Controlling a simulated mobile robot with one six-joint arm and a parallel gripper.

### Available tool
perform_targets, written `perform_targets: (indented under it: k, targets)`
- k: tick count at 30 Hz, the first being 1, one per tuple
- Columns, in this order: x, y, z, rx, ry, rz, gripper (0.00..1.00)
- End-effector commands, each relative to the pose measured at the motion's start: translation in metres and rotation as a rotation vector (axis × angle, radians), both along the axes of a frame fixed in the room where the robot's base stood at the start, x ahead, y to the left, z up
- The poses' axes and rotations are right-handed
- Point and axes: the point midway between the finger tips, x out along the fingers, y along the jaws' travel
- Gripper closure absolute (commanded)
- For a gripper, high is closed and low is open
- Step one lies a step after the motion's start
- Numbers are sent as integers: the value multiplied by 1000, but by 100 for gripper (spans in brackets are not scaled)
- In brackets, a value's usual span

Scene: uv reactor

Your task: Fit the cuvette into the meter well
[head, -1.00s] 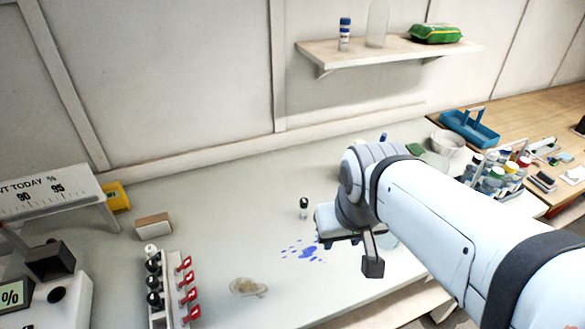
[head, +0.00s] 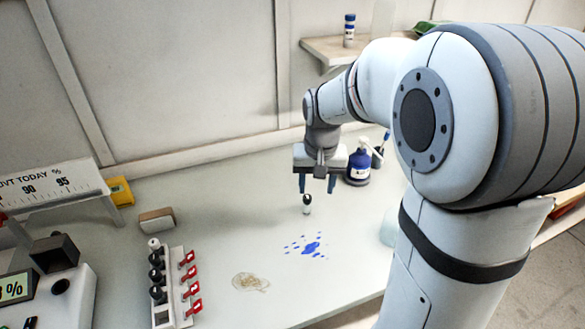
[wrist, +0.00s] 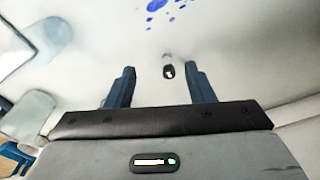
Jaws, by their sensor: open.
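The cuvette (head: 307,204) is a small pale vial with a black cap, standing upright on the bench. In the wrist view the cuvette (wrist: 168,68) shows just beyond the gap between the fingertips. My gripper (head: 316,186) is open and empty, fingers pointing down, just above and behind the cuvette in the head view; no contact is visible. The wrist view also shows my gripper (wrist: 161,72) with its two blue fingers apart. The meter (head: 80,300) is the white box at the lower left with a "%" display. A round dark opening (head: 60,286), seemingly the well, is in its top.
A rack (head: 171,288) of black-capped vials with red clips stands beside the meter. A brown block (head: 156,219) and yellow case (head: 120,191) lie behind it. A blue bottle (head: 359,166) stands close right of my gripper. Blue spots (head: 311,248) and a brownish stain (head: 250,282) mark the bench.

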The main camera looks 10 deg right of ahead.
Motion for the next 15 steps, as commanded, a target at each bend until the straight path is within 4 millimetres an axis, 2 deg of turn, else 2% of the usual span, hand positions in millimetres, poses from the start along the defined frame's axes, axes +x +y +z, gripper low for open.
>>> perform_targets:
  k: [1,6,10,15]
  targets:
    - [15,0,-13,1,20,-14,51]
    - [55,1,-47,4,65,-58,51]
    - [74,1,-66,5,86,-82,51]
    - [83,1,-80,4,98,-94,51]
